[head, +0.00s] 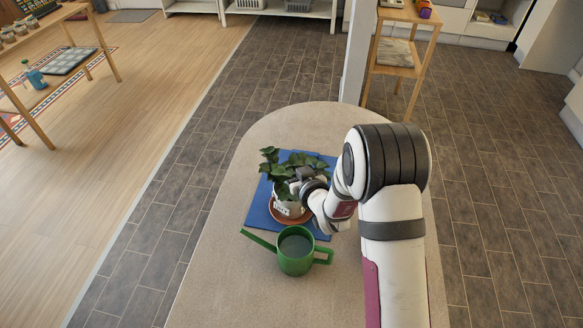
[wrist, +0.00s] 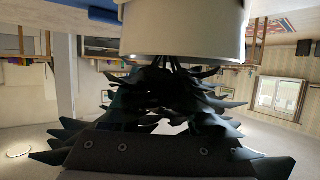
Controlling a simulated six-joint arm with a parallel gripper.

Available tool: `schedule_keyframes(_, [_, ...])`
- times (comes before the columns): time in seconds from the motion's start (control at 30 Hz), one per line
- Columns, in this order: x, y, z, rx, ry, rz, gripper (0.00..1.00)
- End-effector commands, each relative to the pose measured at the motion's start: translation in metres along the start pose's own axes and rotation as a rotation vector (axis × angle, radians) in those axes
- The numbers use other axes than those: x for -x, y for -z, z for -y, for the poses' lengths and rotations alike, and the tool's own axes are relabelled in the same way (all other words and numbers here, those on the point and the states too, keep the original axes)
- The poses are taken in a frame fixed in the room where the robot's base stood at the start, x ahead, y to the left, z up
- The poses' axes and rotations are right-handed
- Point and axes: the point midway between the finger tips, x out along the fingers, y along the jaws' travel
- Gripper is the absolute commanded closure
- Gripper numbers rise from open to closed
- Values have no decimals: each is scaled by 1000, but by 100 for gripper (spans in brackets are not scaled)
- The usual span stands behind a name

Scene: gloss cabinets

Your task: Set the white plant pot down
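The white plant pot (head: 289,208) with its leafy green plant (head: 287,166) is upright at the terracotta saucer (head: 275,213) on a blue mat (head: 258,211). I cannot tell whether its base touches the saucer. My gripper (head: 301,186) reaches in from the right, against the pot's upper part and the leaves. The wrist view is upside down: the pot (wrist: 183,35) fills the top middle, and dark leaves (wrist: 195,105) hang below its rim. A dark part of my gripper (wrist: 150,150) crosses the bottom; its fingertips are hidden, so its grip cannot be seen.
A green watering can (head: 296,252) stands just in front of the mat, its spout pointing left. The beige table (head: 222,285) is clear at its front left and at its rounded far end. A wooden stand (head: 396,72) is beyond the table.

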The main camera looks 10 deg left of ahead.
Motion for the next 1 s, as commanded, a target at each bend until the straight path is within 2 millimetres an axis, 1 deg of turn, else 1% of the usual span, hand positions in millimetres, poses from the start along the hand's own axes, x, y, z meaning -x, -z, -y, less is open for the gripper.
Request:
schedule_keyframes(0.2, [1, 2, 0, 0, 0, -1, 41])
schedule_keyframes(0.27, [5, 3, 0, -1, -1, 0, 41])
schedule_keyframes(0.37, [24, 3, 0, -1, -1, 1, 41])
schedule_keyframes(0.6, [84, 4, -1, 0, -2, -1, 41])
schedule_keyframes(0.7, [104, 3, -1, 0, -2, 0, 41])
schedule_keyframes(0.8, [117, 3, -1, 0, -2, 0, 41])
schedule_keyframes(1.0, [123, 3, -2, -3, -8, 8, 41])
